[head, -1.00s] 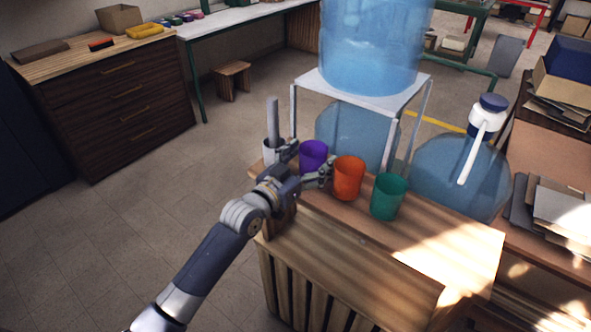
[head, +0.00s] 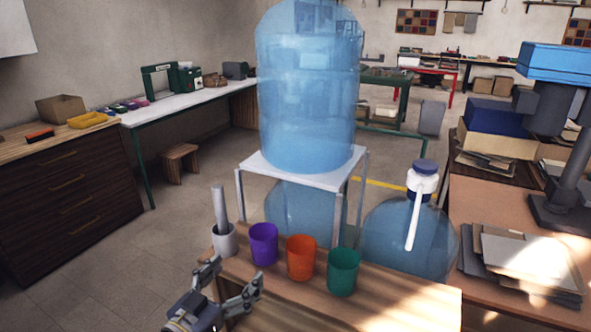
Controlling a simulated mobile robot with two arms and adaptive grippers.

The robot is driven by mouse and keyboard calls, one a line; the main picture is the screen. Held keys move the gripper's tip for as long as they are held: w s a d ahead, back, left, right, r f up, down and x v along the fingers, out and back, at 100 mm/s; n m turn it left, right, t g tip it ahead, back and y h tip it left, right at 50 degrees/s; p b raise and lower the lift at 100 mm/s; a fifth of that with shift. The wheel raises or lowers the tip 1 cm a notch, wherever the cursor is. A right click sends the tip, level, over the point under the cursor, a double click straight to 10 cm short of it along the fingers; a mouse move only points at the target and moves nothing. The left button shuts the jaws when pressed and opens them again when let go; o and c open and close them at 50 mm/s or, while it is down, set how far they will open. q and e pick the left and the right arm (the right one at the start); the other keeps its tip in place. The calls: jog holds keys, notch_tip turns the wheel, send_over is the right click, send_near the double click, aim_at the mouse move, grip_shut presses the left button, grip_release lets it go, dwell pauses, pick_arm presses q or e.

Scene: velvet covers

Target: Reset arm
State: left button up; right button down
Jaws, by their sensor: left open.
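My left gripper (head: 224,285) is at the bottom of the head view, at the front left edge of the wooden counter. Its fingers are spread apart with nothing between them. It is nearer to me than the purple cup (head: 264,244) and apart from it. An orange cup (head: 301,257) and a green cup (head: 343,271) stand upright in a row to the right of the purple one. Most of my left arm is below the frame. My right gripper does not show.
Another bottle with a pump (head: 422,180) stands to the right. Open floor (head: 150,245) lies to the left.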

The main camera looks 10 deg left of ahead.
pick_arm(q)
jog(key=s+d+f+g+y, duration=0.1)
jog(key=s+f+g+y, duration=0.2)
jog(key=s+f+g, duration=0.7)
jog(key=s+a+f+n+g+y, duration=0.1)
jog(key=s+a+f+g, duration=0.1)
jog(key=s+f, duration=0.5)
jog(key=s+a+f+n+g+y, duration=0.1)
jog(key=s+f+y, duration=0.1)
jog(key=s, duration=0.9)
notch_tip(320, 180, down, 26)
jog(key=s+g, duration=0.1)
jog(key=s, duration=0.1)
jog(key=s+a+f+g, duration=0.1)
jog(key=s+a+f, duration=0.2)
jog(key=s+f, duration=1.3)
jog(key=shift+s+g, duration=0.3)
